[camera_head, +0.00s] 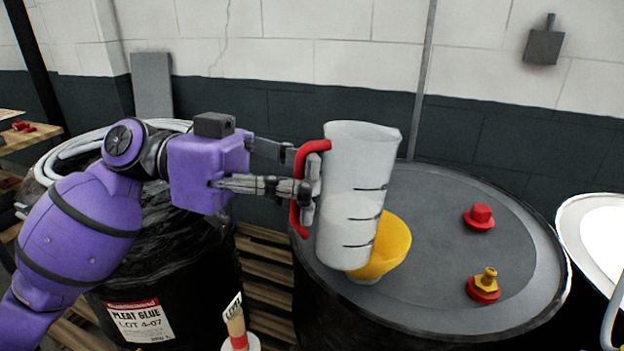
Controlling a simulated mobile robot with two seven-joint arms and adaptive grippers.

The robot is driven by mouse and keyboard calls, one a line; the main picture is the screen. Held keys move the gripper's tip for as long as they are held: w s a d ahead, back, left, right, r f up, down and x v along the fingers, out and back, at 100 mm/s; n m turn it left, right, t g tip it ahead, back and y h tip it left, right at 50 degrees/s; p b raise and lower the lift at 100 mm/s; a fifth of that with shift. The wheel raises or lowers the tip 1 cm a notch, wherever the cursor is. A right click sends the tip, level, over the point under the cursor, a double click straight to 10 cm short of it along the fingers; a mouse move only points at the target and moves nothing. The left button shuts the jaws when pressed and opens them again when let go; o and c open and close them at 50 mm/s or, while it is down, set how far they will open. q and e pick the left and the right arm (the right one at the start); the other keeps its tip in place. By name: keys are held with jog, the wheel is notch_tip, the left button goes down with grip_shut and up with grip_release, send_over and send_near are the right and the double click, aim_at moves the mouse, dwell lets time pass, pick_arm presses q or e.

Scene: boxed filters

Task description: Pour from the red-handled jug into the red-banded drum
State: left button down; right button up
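The red-handled jug (352,215) is a tall translucent pitcher with dark level marks, and it looks whiter in its lower part. It stands nearly upright over the near left part of a dark drum's grey lid (440,300). My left gripper (305,180) comes from the left and is shut on the jug's red handle (298,210). A yellow funnel (393,245) sits on the lid, partly hidden behind the jug. I cannot tell whether the jug's base touches the lid. No red band shows on this drum's visible side. My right gripper is out of view.
On the lid are a red cap (480,217) and a brass-and-red fitting (484,285). A black-wrapped drum labelled Pleat Glue (140,322) stands left, beneath my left arm. A white-topped drum (600,235) is at the right edge. Wooden pallets (265,265) lie between the drums.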

pick_arm(q)
jog(key=shift+d+r+n+t+p, duration=0.25)
jog(key=shift+n+t+p, duration=0.6)
jog(key=shift+t, duration=0.25)
jog(key=shift+d+r+n+t+p, duration=0.1)
jog(key=shift+d+n+t+p, duration=0.1)
jog(key=shift+n+t+p, duration=0.7)
jog(key=shift+t+p, duration=0.45)
jog(key=shift+t, duration=0.15)
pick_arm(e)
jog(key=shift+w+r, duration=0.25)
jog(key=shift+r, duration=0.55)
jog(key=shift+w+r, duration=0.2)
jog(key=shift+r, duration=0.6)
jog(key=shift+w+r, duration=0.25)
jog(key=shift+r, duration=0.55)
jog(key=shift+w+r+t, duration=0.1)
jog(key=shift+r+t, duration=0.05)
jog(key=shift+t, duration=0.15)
